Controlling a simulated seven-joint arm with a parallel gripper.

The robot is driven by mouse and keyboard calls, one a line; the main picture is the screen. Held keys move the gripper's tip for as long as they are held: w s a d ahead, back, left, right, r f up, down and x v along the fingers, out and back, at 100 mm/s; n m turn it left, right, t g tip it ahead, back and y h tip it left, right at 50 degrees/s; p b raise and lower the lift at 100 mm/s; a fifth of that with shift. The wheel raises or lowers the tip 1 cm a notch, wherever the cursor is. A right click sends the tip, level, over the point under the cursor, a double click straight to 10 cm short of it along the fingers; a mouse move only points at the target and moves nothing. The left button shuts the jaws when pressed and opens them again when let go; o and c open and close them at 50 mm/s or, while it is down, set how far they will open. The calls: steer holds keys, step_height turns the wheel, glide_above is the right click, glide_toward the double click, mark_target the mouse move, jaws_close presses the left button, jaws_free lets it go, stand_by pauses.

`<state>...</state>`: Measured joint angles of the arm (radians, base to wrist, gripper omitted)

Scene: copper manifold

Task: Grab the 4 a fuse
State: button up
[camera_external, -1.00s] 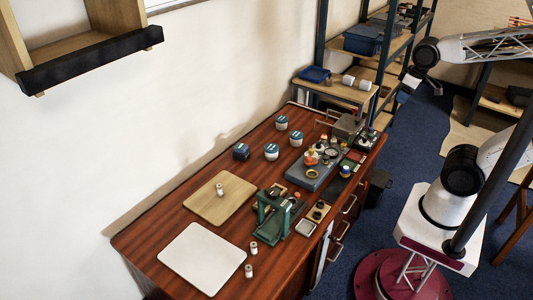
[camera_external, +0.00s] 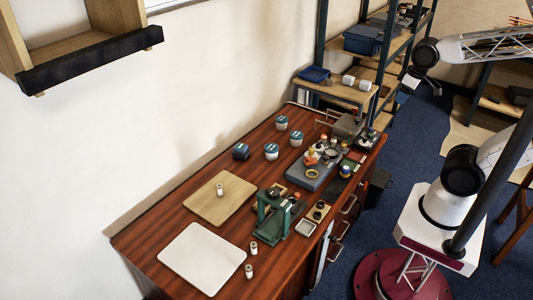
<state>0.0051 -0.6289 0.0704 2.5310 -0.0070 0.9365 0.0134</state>
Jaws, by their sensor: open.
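Three small pale cylinders, which look like fuses, are on the red-brown desk. One cylinder (camera_external: 221,190) stands on the wooden board. Another cylinder (camera_external: 253,247) and a third cylinder (camera_external: 249,271) stand at the front edge, right of the white board. Their markings are too small to read, so I cannot tell which is the 4 A fuse. My gripper (camera_external: 406,88) is small in view at the upper right, in the air beside the shelving, far from the cylinders. It is open, and I see nothing in it.
The wooden board (camera_external: 207,206) and white board (camera_external: 190,262) lie flat on the desk (camera_external: 150,236). A green frame (camera_external: 262,213) stands right of them. Several blue-and-white pots, including one pot (camera_external: 271,152), stand behind. A grey slab (camera_external: 305,180) with small parts lies further right.

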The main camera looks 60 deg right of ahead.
steer(key=w+a+f+n+y, duration=0.2)
steer(key=w+a+f+n, duration=0.2)
steer(key=w+a+f, duration=1.1)
steer(key=a+f+n+t, duration=0.25)
steer(key=a+n, duration=0.55)
steer(key=a, duration=0.5)
steer(key=a+f+n+t, duration=0.2)
steer(key=a+f+n, duration=0.2)
steer(key=a+n, duration=0.7)
steer(key=a+f+n+t, duration=0.3)
steer(key=a+n, duration=0.2)
steer(key=a, duration=1.1)
steer(key=n+t, duration=0.3)
steer(key=n, duration=0.6)
glide_toward(254, 249)
steer(key=w+d, duration=0.1)
steer(key=w, duration=0.2)
steer(key=shift+d+f, duration=0.15)
steer(key=shift+d, duration=0.25)
steer(key=shift+s+a+f+n+y, duration=0.1)
steer(key=shift+a+f+n+y, duration=0.05)
steer(key=shift+f+n, duration=0.25)
steer(key=shift+s+a+f+n+y, duration=0.1)
steer(key=shift+a+f+n+y, duration=0.1)
steer(key=shift+f+n, duration=0.15)
